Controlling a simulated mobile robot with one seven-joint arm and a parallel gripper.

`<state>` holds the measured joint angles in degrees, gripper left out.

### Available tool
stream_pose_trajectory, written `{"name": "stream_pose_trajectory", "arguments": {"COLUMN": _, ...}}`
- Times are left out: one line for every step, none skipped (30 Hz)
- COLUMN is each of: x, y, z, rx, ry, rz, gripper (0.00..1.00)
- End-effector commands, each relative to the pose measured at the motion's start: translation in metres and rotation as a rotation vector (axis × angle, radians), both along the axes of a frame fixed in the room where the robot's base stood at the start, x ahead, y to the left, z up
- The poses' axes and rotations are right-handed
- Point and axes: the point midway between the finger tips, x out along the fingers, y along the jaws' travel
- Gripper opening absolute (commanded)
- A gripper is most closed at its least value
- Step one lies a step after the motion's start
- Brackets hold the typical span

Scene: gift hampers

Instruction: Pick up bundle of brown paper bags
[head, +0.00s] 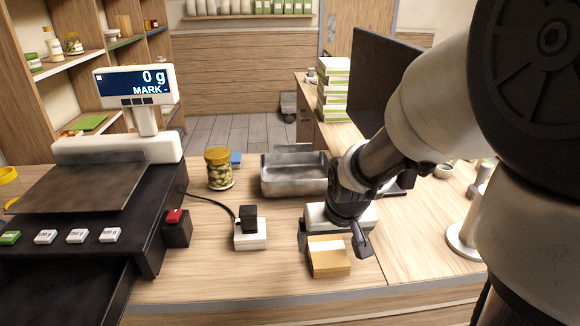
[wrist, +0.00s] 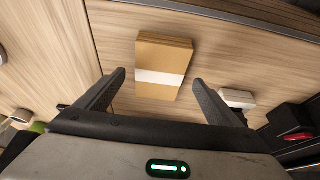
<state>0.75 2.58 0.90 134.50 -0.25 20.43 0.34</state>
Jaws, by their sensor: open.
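The bundle of brown paper bags (head: 329,260) lies flat on the wooden counter near its front edge in the head view. It is a tan block with a white band across it. In the wrist view the bundle (wrist: 163,67) sits beyond and between my two fingertips, with bare wood on both sides. My gripper (head: 336,243) is above the bundle, and its fingers are apart and empty; it also shows in the wrist view (wrist: 158,78). I cannot tell the exact height between fingertips and bundle.
A metal tray (head: 294,176) and a jar with a yellow lid (head: 219,169) stand behind. A white block with a black top (head: 249,232) is left of the bundle. A scale (head: 90,185) fills the left. A dark monitor (head: 381,85) stands behind my arm.

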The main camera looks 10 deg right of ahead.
Motion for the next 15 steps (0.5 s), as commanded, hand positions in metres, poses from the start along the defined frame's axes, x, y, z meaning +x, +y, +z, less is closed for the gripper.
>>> {"name": "stream_pose_trajectory", "arguments": {"x": 0.004, "y": -0.001, "z": -0.01, "rx": 0.0, "ry": 0.005, "rz": -0.001, "gripper": 0.88}}
{"name": "stream_pose_trajectory", "arguments": {"x": 0.007, "y": -0.001, "z": -0.013, "rx": 0.0, "ry": 0.004, "rz": -0.001, "gripper": 0.88}}
{"name": "stream_pose_trajectory", "arguments": {"x": 0.009, "y": -0.001, "z": -0.019, "rx": 0.0, "ry": 0.005, "rz": 0.0, "gripper": 0.88}}
{"name": "stream_pose_trajectory", "arguments": {"x": 0.01, "y": -0.001, "z": -0.022, "rx": 0.0, "ry": 0.003, "rz": 0.0, "gripper": 0.88}}
{"name": "stream_pose_trajectory", "arguments": {"x": 0.012, "y": -0.001, "z": -0.025, "rx": 0.0, "ry": 0.002, "rz": 0.0, "gripper": 0.88}}
{"name": "stream_pose_trajectory", "arguments": {"x": 0.013, "y": -0.001, "z": -0.028, "rx": 0.0, "ry": 0.003, "rz": -0.001, "gripper": 0.88}}
{"name": "stream_pose_trajectory", "arguments": {"x": 0.014, "y": -0.001, "z": -0.029, "rx": 0.0, "ry": 0.002, "rz": -0.001, "gripper": 0.88}}
{"name": "stream_pose_trajectory", "arguments": {"x": 0.014, "y": -0.001, "z": -0.03, "rx": 0.0, "ry": 0.001, "rz": -0.001, "gripper": 0.88}}
{"name": "stream_pose_trajectory", "arguments": {"x": 0.015, "y": -0.001, "z": -0.03, "rx": 0.0, "ry": -0.001, "rz": -0.001, "gripper": 0.88}}
{"name": "stream_pose_trajectory", "arguments": {"x": 0.015, "y": -0.001, "z": -0.03, "rx": 0.0, "ry": -0.001, "rz": -0.001, "gripper": 0.88}}
{"name": "stream_pose_trajectory", "arguments": {"x": 0.015, "y": -0.001, "z": -0.03, "rx": 0.0, "ry": -0.001, "rz": -0.001, "gripper": 0.88}}
{"name": "stream_pose_trajectory", "arguments": {"x": 0.015, "y": -0.001, "z": -0.03, "rx": 0.0, "ry": -0.001, "rz": -0.001, "gripper": 0.88}}
{"name": "stream_pose_trajectory", "arguments": {"x": 0.015, "y": -0.001, "z": -0.03, "rx": 0.0, "ry": -0.001, "rz": -0.001, "gripper": 0.88}}
{"name": "stream_pose_trajectory", "arguments": {"x": 0.015, "y": -0.001, "z": -0.03, "rx": 0.0, "ry": -0.001, "rz": -0.001, "gripper": 0.88}}
{"name": "stream_pose_trajectory", "arguments": {"x": 0.015, "y": -0.001, "z": -0.03, "rx": 0.0, "ry": -0.001, "rz": 0.0, "gripper": 0.86}}
